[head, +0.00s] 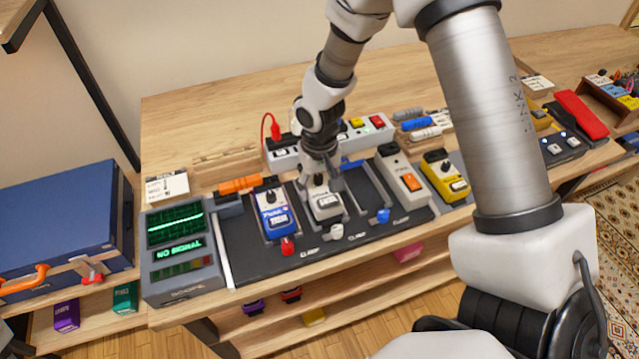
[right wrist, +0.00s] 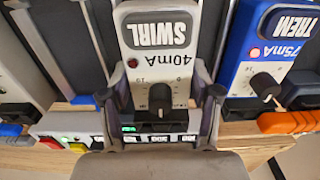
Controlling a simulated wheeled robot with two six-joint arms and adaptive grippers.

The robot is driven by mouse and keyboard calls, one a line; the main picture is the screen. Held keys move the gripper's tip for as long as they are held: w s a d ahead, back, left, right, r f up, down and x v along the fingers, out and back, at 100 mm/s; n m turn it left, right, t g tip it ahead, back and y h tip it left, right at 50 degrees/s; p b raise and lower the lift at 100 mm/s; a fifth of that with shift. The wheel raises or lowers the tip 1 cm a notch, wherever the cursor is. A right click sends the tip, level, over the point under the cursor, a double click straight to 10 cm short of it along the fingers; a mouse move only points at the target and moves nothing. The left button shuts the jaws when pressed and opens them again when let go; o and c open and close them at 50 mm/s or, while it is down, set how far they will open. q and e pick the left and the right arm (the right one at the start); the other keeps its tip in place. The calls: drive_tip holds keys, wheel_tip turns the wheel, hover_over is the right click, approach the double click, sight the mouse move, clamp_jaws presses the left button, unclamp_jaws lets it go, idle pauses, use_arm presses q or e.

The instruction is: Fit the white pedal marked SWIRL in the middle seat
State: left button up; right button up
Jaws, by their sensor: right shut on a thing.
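The white pedal marked SWIRL (head: 326,207) is at the middle seat of the black board (head: 250,262), between that seat's metal rails. It also shows in the right wrist view (right wrist: 158,60), with its label, 40mA print and black knob. My right gripper (right wrist: 161,115) is shut on it, one finger on each side of its knob end. In the head view my right gripper (head: 325,180) comes down over the pedal's rear. I cannot tell if the pedal touches the seat floor. The middle clamp's white lever (head: 337,231) is in front of it. My left gripper is not in view.
A blue TREM pedal (head: 272,214) stands in the left seat, with a red lever (head: 288,246). The right seat is empty, with a blue lever (head: 384,215). A power strip (head: 285,158) lies behind. The scope (head: 180,252) reads NO SIGNAL. Grey (head: 402,180) and yellow (head: 444,178) pedals stand right.

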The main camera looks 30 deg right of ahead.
drive_tip(key=shift+f, duration=0.6)
idle(0.8)
drive_tip(key=o, duration=1.7)
drive_tip(key=shift+o, duration=0.2)
wheel_tip(320, 180, up, 7)
drive_tip(key=p, duration=0.6)
drive_tip(key=shift+r, duration=0.1)
drive_tip(key=shift+s, duration=0.1)
